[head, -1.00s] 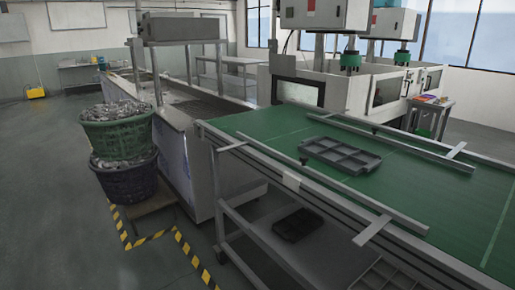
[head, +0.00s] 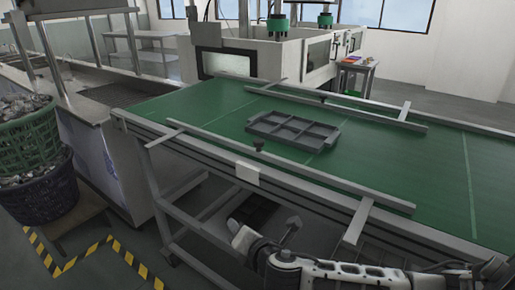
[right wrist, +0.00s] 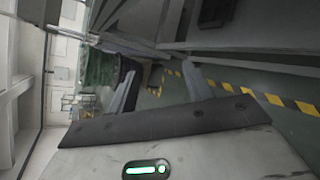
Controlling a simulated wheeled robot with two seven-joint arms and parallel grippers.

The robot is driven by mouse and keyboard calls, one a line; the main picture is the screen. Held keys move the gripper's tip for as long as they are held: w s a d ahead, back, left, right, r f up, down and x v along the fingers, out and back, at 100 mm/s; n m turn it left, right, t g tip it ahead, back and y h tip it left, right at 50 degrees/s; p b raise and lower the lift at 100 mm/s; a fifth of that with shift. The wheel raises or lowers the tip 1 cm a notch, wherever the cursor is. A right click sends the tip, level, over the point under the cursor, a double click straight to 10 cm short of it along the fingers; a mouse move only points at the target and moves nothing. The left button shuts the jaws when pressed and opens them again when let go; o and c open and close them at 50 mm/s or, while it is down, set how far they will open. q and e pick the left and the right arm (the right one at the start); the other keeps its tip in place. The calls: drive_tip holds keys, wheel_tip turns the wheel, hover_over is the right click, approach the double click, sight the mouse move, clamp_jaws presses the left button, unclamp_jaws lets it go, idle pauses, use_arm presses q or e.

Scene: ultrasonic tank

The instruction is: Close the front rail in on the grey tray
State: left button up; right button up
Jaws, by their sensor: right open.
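The grey tray (head: 293,131), shallow and divided into several compartments, lies on the green belt between two rails. My right gripper (head: 268,236) is in front of the conveyor's near side, below the front rail, open and empty. Its spread fingers show in the right wrist view (right wrist: 160,88), above the floor. My left gripper is out of view.
The back rail (head: 335,106) lies beyond the tray. A white plate (head: 247,173) sits on the conveyor's near edge. A lower shelf with a dark tray (head: 252,212) is underneath. Baskets of metal parts (head: 28,140) stand at left. The belt's right part is clear.

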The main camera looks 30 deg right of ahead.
sight(258, 139)
drive_tip(key=w+d+r+n+t+h, duration=0.4)
drive_tip(key=d+r+n, duration=0.3)
drive_tip(key=d+r, duration=0.4)
drive_tip(key=shift+g+h, duration=0.3)
drive_tip(key=shift+h, duration=0.2)
drive_tip(key=x, duration=1)
drive_tip(key=a+r+x, duration=0.1)
drive_tip(key=x, duration=0.4)
drive_tip(key=shift+w, duration=0.35)
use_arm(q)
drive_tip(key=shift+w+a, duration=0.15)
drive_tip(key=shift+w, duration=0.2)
